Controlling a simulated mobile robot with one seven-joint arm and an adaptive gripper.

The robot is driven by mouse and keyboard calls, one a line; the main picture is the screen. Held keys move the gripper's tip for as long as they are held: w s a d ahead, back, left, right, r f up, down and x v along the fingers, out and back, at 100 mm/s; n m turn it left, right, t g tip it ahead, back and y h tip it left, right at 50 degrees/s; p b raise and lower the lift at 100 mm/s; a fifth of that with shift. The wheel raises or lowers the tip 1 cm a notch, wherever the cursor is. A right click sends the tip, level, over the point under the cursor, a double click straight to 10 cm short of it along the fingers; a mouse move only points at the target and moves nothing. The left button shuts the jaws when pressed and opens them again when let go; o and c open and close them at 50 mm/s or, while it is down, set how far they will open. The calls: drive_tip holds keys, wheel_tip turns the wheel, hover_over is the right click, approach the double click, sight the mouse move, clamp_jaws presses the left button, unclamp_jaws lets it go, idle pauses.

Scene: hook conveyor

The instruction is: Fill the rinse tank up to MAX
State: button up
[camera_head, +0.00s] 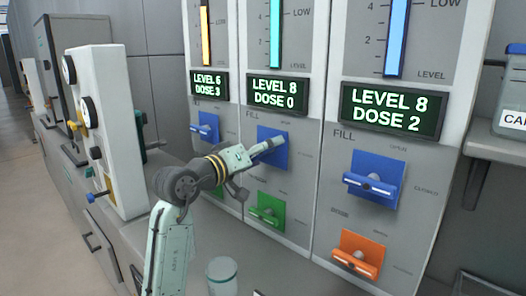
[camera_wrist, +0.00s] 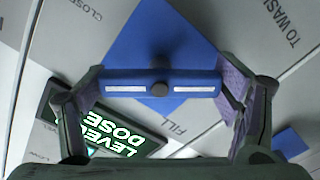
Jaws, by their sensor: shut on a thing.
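Three tank panels stand side by side. The middle panel has a cyan level column (camera_head: 275,34) and a display (camera_head: 278,93) reading LEVEL 8, DOSE 0. Below it, a blue plate (camera_head: 272,160) marked FILL carries a blue handle with white stripes, seen in the wrist view (camera_wrist: 125,89). My gripper (camera_head: 272,145) is shut on this handle, one finger at each end. The handle lies diagonally to its plate's edges. The plate also shows in the wrist view (camera_wrist: 150,45). The tank names and any MAX mark are not legible or out of view.
The left display (camera_head: 209,85) reads LEVEL 6, DOSE 3; the right display (camera_head: 393,110) reads LEVEL 8, DOSE 2. A green handle (camera_head: 266,212) and an orange handle (camera_head: 357,258) sit lower. A clear beaker (camera_head: 222,275) stands in front. A white gauge panel (camera_head: 105,130) stands left.

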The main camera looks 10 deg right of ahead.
drive_tip(key=c, duration=0.4)
drive_tip(key=shift+m+b, duration=0.3)
drive_tip(key=shift+b, duration=0.05)
drive_tip(key=m+b, duration=0.2)
drive_tip(key=shift+f+m, duration=0.15)
drive_tip(key=shift+m, duration=0.25)
drive_tip(key=shift+m+b, duration=1)
drive_tip(key=shift+m, duration=0.8)
drive_tip(key=o, duration=1.1)
drive_tip(key=shift+a, duration=0.15)
